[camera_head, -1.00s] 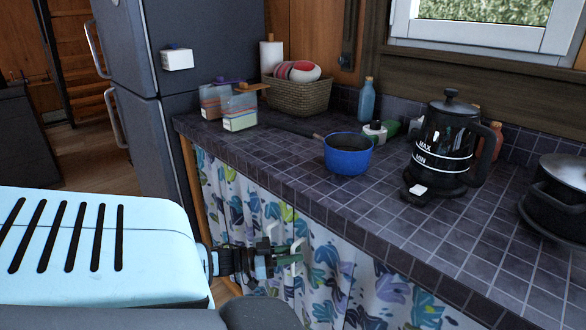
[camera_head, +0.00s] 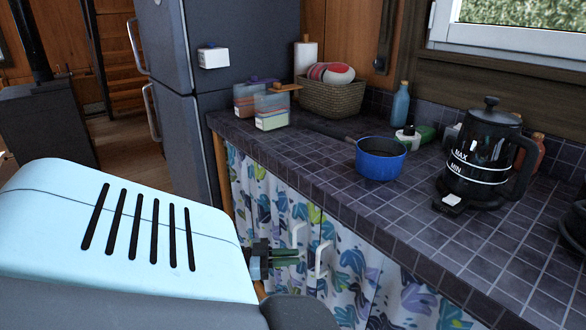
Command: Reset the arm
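My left gripper (camera_head: 286,257) shows small and dark below the counter's front edge, in front of the patterned cabinet front (camera_head: 345,285). My light-blue arm casing fills the lower left and hides part of the arm. My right gripper is out of view.
The tiled counter (camera_head: 325,165) bears a blue pot (camera_head: 380,158), a black kettle (camera_head: 483,155), a basket (camera_head: 332,98), containers (camera_head: 271,111) and a blue bottle (camera_head: 401,105). A grey fridge (camera_head: 190,70) stands behind its left end. Open floor shows further left.

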